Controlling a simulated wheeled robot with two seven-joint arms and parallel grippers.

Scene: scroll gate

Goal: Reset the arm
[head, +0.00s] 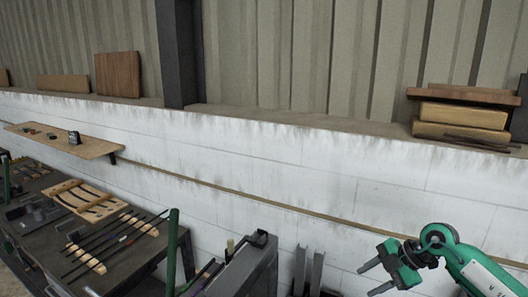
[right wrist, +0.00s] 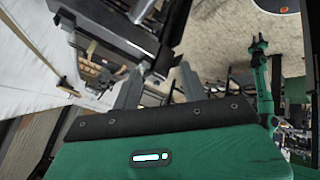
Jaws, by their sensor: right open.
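My right gripper (head: 374,276) is at the lower right of the head view, on a green arm that comes in from the right edge. Its two grey fingers point left and stand apart, with nothing between them. In the right wrist view its two grey fingers (right wrist: 158,88) are also apart and empty. The gripper is in front of the white block wall (head: 330,190) and touches nothing that I can see. My left gripper does not show in the head view.
A dark workbench (head: 150,255) with rods and a wooden rack (head: 85,200) stands at the left. A wooden shelf (head: 62,140) hangs above it. A grey metal cabinet (head: 250,270) stands at bottom centre. Boards (head: 460,115) lie on the wall ledge at the right.

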